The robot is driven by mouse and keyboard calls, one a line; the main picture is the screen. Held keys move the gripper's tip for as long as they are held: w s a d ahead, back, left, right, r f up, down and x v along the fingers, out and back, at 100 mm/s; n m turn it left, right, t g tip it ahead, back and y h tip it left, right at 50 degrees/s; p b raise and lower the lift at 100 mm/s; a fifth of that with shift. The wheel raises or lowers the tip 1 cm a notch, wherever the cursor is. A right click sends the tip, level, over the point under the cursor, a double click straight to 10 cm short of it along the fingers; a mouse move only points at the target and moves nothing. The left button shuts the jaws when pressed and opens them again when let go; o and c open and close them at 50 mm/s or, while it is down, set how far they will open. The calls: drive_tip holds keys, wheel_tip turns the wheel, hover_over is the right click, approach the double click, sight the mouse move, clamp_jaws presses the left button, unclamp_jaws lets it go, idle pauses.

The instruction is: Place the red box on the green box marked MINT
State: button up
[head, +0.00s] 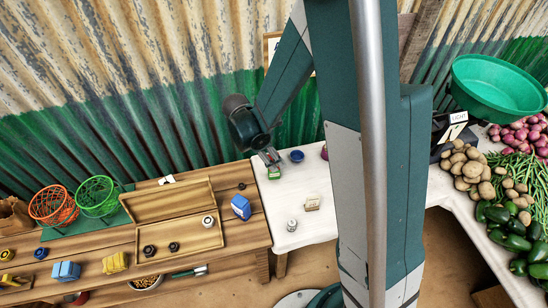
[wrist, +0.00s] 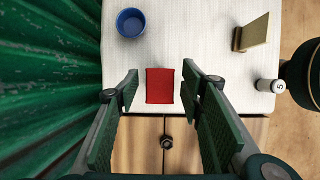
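The red box (wrist: 160,86) lies flat-side up between my finger pads in the wrist view, with a gap on each side. The green box (head: 274,173) stands on the white table near its left edge in the head view, directly under my gripper (head: 269,157). By its place beside the blue bowl, the red box appears to be on top of the green box, which it hides in the wrist view. The contact between them cannot be made out. My gripper (wrist: 160,88) is open around the red box. The MINT marking is not readable.
A blue bowl (wrist: 130,22) stands close by. A card stand (wrist: 250,32) and a small weight (wrist: 267,86) are on the white table. A dark knob (wrist: 166,142) and a blue box (head: 241,207) are on the adjoining wooden bench, beside the wooden trays (head: 170,201).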

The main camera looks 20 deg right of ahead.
drive_tip(key=shift+r, duration=0.15)
drive_tip(key=p+v, duration=0.2)
drive_tip(key=v, duration=1)
idle(0.6)
drive_tip(key=s+d+r+m+t+y, duration=0.2)
drive_tip(key=s+d+r+m+t, duration=0.1)
drive_tip(key=s+r+m, duration=0.6)
drive_tip(key=s+d+r+m+t+y, duration=0.2)
drive_tip(key=s+d+r+m+t, duration=0.2)
drive_tip(key=s+r+m, duration=0.5)
drive_tip(key=shift+s+d+r, duration=0.4)
drive_tip(key=shift+s+d, duration=0.2)
drive_tip(key=shift+d, duration=0.15)
idle(0.3)
